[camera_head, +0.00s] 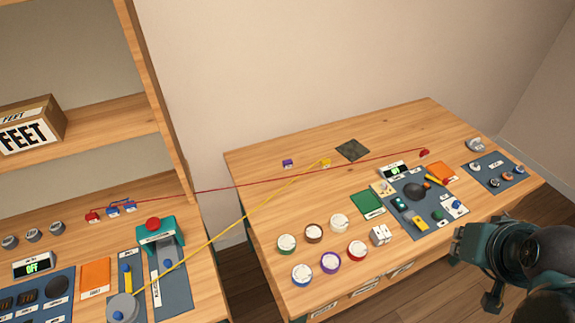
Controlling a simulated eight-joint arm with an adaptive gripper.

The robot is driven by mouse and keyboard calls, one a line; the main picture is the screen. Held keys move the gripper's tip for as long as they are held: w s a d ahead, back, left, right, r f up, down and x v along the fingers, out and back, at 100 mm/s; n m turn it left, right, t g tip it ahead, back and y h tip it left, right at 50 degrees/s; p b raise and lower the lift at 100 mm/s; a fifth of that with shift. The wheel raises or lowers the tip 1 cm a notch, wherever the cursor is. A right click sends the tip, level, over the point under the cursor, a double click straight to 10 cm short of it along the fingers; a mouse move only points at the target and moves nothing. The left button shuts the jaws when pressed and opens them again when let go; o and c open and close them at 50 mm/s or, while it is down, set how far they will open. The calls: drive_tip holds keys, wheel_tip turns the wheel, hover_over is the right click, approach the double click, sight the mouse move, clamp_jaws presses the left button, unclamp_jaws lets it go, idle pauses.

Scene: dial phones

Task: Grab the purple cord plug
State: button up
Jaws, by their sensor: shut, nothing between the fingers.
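A small purple plug (287,163) sits near the back left of the right-hand table. No cord can be made out on it at this size. A yellow plug (325,163) sits to its right, with a yellow cord running down to the left table. My gripper (474,258) is at the lower right, in front of the right table's front edge and far from the purple plug. It is shut and holds nothing. Its fingertips are hard to make out against my dark arm.
A red cord stretches between the tables from a red plug (92,217) to another red plug (424,153), passing just in front of the purple plug. Several round dials (330,262) and a blue control panel (440,222) occupy the front. A dark square (352,150) lies behind.

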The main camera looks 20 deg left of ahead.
drive_tip(key=o, duration=0.8)
